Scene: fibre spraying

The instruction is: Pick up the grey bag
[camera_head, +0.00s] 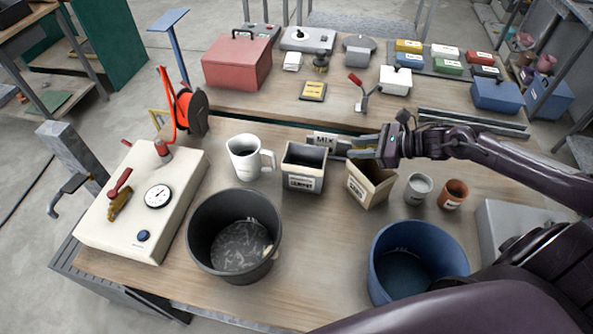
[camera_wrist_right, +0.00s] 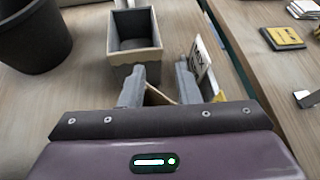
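The grey bag (camera_head: 304,168), an open box-like bag with a pale rim and a front label, stands upright on the table. It also shows ahead of the fingers in the right wrist view (camera_wrist_right: 134,42). My right gripper (camera_head: 352,149) is open, to the right of the grey bag and apart from it, with its fingers pointing left. In the wrist view its two fingers (camera_wrist_right: 159,88) are spread, and a tan edge shows between them. A tan bag (camera_head: 371,185) stands tilted just below the right gripper; I cannot tell whether they touch. My left gripper is not in view.
A MIX card (camera_head: 325,142) stands behind the grey bag, close beside one finger in the wrist view (camera_wrist_right: 205,66). A white jug (camera_head: 246,158) stands left of the bag, a black bucket (camera_head: 234,262) front left, a blue bucket (camera_head: 417,283) front right. Bare table lies in front.

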